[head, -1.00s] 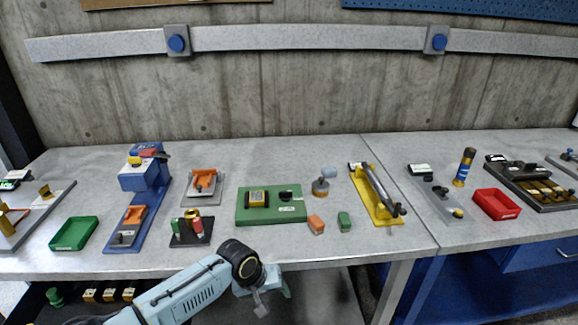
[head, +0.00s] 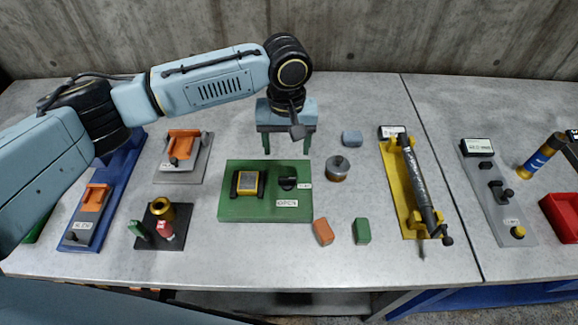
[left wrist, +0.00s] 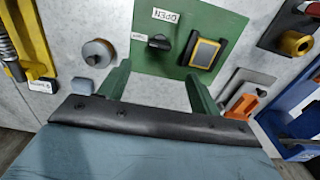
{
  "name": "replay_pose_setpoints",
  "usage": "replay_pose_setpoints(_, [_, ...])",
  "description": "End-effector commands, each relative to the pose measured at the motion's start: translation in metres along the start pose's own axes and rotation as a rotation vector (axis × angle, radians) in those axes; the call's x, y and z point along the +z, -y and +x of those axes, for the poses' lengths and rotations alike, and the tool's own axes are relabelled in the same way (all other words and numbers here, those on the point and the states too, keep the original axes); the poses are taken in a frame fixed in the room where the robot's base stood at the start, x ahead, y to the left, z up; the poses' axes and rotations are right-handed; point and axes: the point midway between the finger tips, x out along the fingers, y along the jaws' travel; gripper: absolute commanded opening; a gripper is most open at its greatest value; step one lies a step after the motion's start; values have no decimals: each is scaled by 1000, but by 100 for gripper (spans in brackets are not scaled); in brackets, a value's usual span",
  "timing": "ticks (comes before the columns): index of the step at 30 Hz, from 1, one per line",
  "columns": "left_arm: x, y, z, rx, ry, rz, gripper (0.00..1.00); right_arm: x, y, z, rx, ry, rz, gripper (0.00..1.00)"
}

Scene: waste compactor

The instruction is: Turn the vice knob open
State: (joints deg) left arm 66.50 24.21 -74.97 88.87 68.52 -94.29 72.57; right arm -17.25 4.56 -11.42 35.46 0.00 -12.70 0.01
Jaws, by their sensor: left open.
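A black knob (head: 288,183) sits on the right half of a green board (head: 265,211), beside a yellow device (head: 247,184) with a dark face. A white label at the knob reads OPEN in the left wrist view (left wrist: 165,16). The knob also shows there (left wrist: 158,42), with its bar slanted. My left gripper (head: 287,145) is above the board's far edge, pointing down. Its green fingers are spread and empty. In the left wrist view the fingertips (left wrist: 157,75) are apart and short of the knob, not touching it. My right gripper is out of view.
A round grey-topped canister (head: 338,168) and a yellow fixture (head: 402,190) with a long dark rod stand right of the board. An orange block (head: 323,231) and a green block (head: 362,231) lie in front. A black stand (head: 159,225) is at left.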

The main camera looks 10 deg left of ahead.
Motion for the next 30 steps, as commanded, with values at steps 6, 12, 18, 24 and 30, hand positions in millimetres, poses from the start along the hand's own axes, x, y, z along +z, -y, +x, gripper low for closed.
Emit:
replay_pose_setpoints(6, [0, 0, 49, -2, 2, 0, 64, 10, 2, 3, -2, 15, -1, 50])
replay_pose_setpoints(12, [0, 0, 86, 0, 1, 1, 64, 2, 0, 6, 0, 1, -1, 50])
replay_pose_setpoints(18, [0, 0, 108, 2, 0, 1, 64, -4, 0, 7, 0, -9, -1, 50])
replay_pose_setpoints(24, [0, 0, 113, 1, -1, 2, 64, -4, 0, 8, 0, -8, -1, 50])
replay_pose_setpoints(30, [0, 0, 113, 2, -1, 2, 60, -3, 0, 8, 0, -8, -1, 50])
